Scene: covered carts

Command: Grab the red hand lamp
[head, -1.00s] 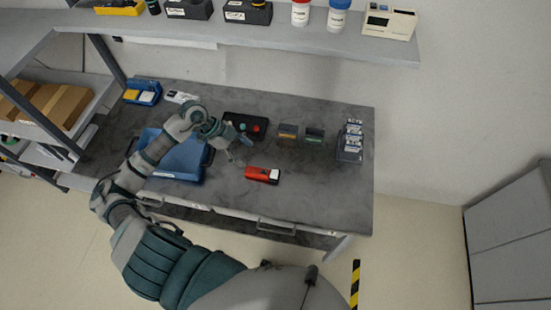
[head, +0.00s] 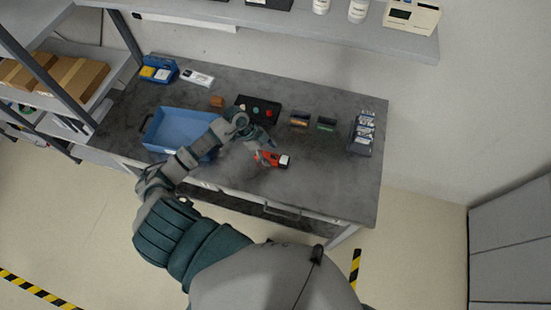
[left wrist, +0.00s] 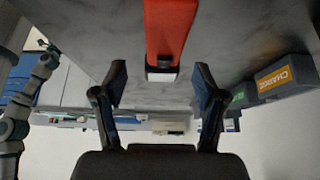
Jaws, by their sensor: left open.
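The red hand lamp (head: 270,158) lies on the grey workbench (head: 340,185) near its front edge, with its white end (head: 285,161) to the right. My left gripper (head: 262,146) is at the lamp in the head view and covers part of its left half. In the left wrist view the lamp (left wrist: 168,30) lies beyond and between the open fingers of my left gripper (left wrist: 158,88), its dark and white end towards them. The fingers stand apart on either side with nothing between the tips. My right gripper is not in view.
A blue tray (head: 151,137) stands left of my arm. Behind the lamp are a black panel with knobs (head: 258,105) and small bins (head: 326,124). A dark holder (head: 362,138) is at the right. A shelf (head: 330,32) overhangs the back.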

